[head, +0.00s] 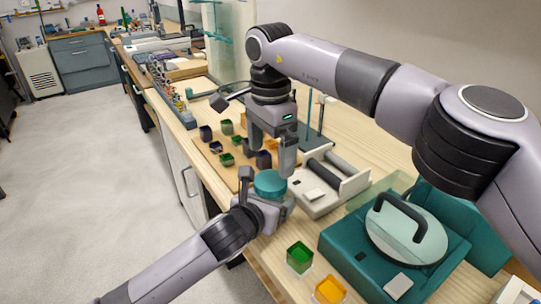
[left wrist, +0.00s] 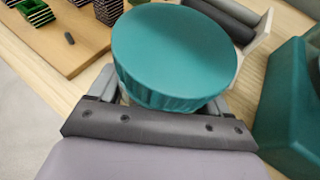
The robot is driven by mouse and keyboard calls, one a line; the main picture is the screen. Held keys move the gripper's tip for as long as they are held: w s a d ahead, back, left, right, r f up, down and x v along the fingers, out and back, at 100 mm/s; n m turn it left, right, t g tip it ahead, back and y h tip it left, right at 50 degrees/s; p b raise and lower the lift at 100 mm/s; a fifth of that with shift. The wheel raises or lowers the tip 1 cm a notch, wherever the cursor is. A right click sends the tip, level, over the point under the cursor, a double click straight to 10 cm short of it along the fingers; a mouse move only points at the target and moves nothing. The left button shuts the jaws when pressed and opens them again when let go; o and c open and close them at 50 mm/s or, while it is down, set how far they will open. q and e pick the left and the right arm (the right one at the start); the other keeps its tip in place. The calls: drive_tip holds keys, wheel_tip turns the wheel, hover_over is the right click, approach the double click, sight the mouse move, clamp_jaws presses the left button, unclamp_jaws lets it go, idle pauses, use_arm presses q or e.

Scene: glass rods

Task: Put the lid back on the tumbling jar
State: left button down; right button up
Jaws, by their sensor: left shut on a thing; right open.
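The round teal lid (head: 270,183) with a ridged side fills the middle of the left wrist view (left wrist: 172,50). It looks level and seems to sit on top of the tumbling jar, whose pale body barely shows under the rim in the left wrist view. My left gripper (head: 267,198) is shut on the jar just below the lid, at the bench's front edge. The jar's lower part is hidden by the gripper. My right gripper (head: 271,150) points down above the lid, open and empty, its two fingers apart. I cannot tell whether its fingertips touch the lid.
A pale roller unit (head: 318,203) with dark rollers stands right of the jar. A teal machine (head: 345,245) with a round handled cover is at front right. A wooden board (head: 212,157) with several dark and green pots is behind.

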wheel_tip(320, 180, up, 6)
drive_tip(key=shift+f, duration=0.1)
idle(0.4)
use_arm(q)
unclamp_jaws()
drive_tip(key=shift+s, duration=0.1)
drive_tip(key=shift+p+v, duration=0.3)
drive_tip(key=shift+v, duration=3.15)
use_arm(e)
drive_tip(key=shift+r, duration=0.35)
use_arm(q)
drive_tip(key=shift+a, duration=0.1)
